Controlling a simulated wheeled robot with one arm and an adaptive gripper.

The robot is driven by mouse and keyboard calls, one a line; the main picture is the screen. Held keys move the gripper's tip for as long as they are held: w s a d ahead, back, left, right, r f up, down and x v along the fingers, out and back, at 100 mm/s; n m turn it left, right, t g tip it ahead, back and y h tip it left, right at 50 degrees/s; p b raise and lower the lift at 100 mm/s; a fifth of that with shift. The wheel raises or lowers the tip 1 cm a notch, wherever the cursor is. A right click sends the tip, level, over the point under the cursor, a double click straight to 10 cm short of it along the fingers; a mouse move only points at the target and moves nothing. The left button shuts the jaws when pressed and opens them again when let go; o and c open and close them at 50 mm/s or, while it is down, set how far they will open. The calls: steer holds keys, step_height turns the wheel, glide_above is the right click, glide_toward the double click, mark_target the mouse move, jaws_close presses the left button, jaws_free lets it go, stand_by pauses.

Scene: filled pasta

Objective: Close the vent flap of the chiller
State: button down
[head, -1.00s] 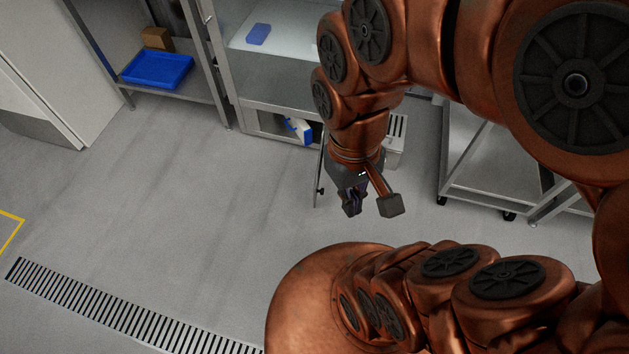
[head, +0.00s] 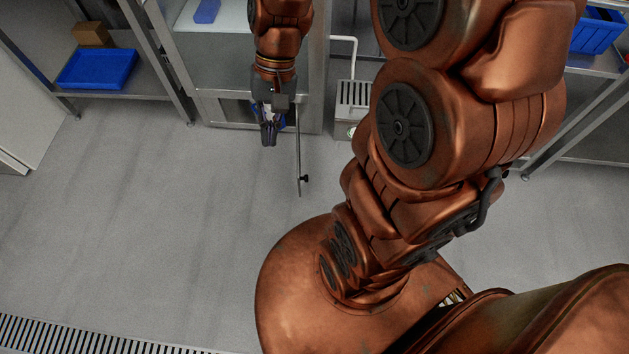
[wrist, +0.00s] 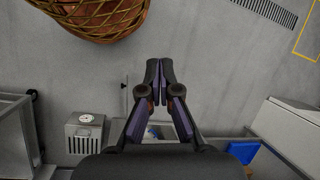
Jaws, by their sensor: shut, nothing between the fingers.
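The chiller (head: 222,48) stands at the back with an opening low in its front. The vent flap (head: 298,150) is swung out from the chiller's front and seen almost edge-on as a thin grey panel. A black knob (head: 304,178) sits near its outer end. My gripper (head: 269,136) is shut and empty, pointing down in front of the opening, just left of the flap with a small gap in the picture. The gripper also shows in the wrist view (wrist: 160,68), with the thin flap (wrist: 125,98) to its left. My gripper partly hides the opening.
A grey slatted box (head: 353,93) stands on the floor right of the flap. A blue tray (head: 97,69) and a brown box (head: 91,34) sit on a shelf at the left. The floor in front is clear up to a drain grating (head: 90,335).

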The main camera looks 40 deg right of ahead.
steer(key=w+d+f+m+t+y+b, duration=0.1)
steer(key=w+d+f+m+y+b, duration=0.25)
steer(key=f, duration=0.65)
steer(key=w+d+f+m+t+b, duration=0.1)
steer(key=w+d+f+m+b, duration=0.2)
steer(key=w+d+f+b, duration=0.5)
steer(key=w+d+f+m+t+y+b, duration=0.15)
steer(key=w+f+m, duration=0.25)
steer(key=f, duration=0.8)
steer(key=s+d+f+m+t+b, duration=0.1)
steer(key=s+d+f+m+b, duration=0.2)
steer(key=d+f, duration=0.5)
steer(key=d+f+m+t+h+b, duration=0.1)
steer(key=d+f+m+t+b, duration=0.2)
steer(key=f, duration=1)
steer(key=s+d+f+m+b, duration=0.2)
steer(key=d+f+m+b, duration=0.25)
steer(key=d+f, duration=0.45)
steer(key=w+a+f+n+b, duration=0.1)
steer(key=w+a+f+b, duration=0.4)
steer(key=a, duration=0.5)
steer(key=shift+w+a+f, duration=0.3)
steer(key=shift+w+f, duration=0.3)
steer(key=shift+f, duration=0.8)
